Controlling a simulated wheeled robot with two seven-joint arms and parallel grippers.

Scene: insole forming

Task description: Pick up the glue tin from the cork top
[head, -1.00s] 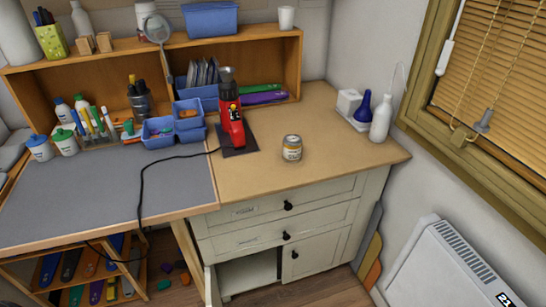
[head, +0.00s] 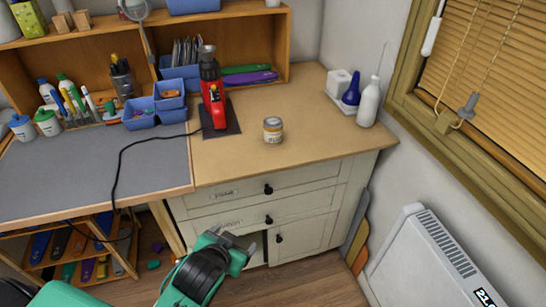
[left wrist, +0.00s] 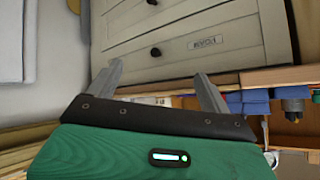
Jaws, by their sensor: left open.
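The glue tin (head: 273,130) is a small jar with a pale label and a metallic lid. It stands upright on the cork top (head: 310,110), right of the red heat tool. My left gripper (head: 245,246) is green and black and is low in front of the drawers, well below and apart from the tin. In the left wrist view its two grey fingers (left wrist: 160,88) are spread with nothing between them, facing the drawer fronts. The tin does not show in the left wrist view. My right gripper is not in view.
A red heat tool (head: 212,95) stands on a dark pad left of the tin, its black cable crossing the grey mat (head: 95,175). White bottle (head: 369,103) and blue bottle (head: 351,91) stand at the right back. The cork around the tin is clear.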

